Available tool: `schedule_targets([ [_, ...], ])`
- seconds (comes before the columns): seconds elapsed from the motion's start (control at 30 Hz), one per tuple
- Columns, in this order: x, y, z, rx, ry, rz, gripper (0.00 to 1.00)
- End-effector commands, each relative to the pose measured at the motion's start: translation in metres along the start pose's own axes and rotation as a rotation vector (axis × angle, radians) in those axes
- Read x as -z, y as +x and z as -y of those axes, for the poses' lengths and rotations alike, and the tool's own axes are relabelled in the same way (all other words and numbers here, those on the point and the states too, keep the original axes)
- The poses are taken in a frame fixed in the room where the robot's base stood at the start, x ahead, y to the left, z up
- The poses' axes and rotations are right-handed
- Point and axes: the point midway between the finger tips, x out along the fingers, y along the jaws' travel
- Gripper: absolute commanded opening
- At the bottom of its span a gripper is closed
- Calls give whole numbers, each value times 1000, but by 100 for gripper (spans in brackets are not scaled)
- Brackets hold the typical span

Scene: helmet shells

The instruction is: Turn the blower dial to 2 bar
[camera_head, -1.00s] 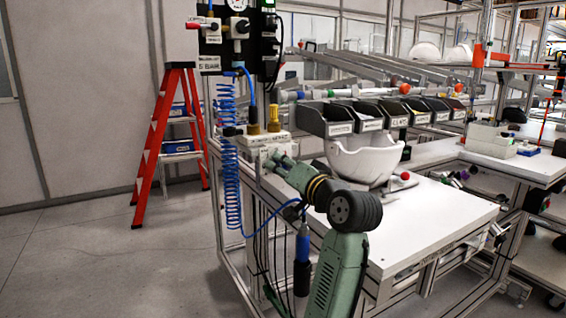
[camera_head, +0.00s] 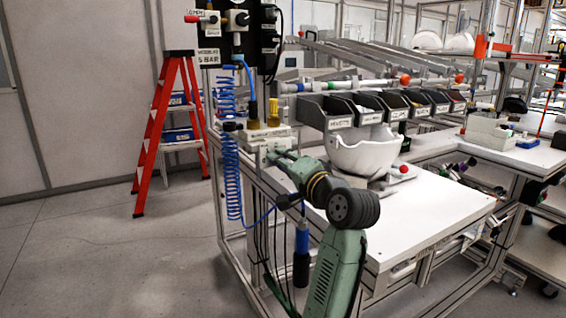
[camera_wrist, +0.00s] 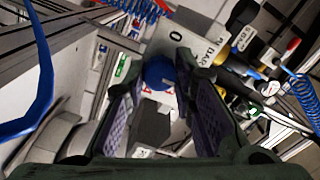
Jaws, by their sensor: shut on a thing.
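In the wrist view a round blue dial (camera_wrist: 159,73) sits between the fingertips of my gripper (camera_wrist: 156,84). The two green fingers with purple ribbed pads are shut on it from both sides. A pale plate beside it carries a "0" and the letters "BAR" (camera_wrist: 205,48). Any pointer on the dial is too small to read. In the head view the white blower unit (camera_head: 264,133) with brass fittings stands at the bench's back left corner. My gripper (camera_head: 272,156) reaches its front; the dial is hidden there.
A white helmet shell (camera_head: 362,152) rests on a stand on the white bench (camera_head: 430,215). Black bins (camera_head: 325,112) line the back. Blue coiled hoses (camera_head: 231,175) and a hanging blue tool (camera_head: 302,245) are close to my arm. A red ladder (camera_head: 158,130) stands left; floor there is clear.

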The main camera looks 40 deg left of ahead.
Motion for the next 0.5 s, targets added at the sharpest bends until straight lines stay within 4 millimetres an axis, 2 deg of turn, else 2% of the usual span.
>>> schedule_targets([
  [0.17, 0, 0, -1, -1, -1, -1, 0],
  [0.2, 0, 0, -1, -1, -1, -1, 26],
  [0.5, 0, 0, 0, -1, -2, -1, 44],
])
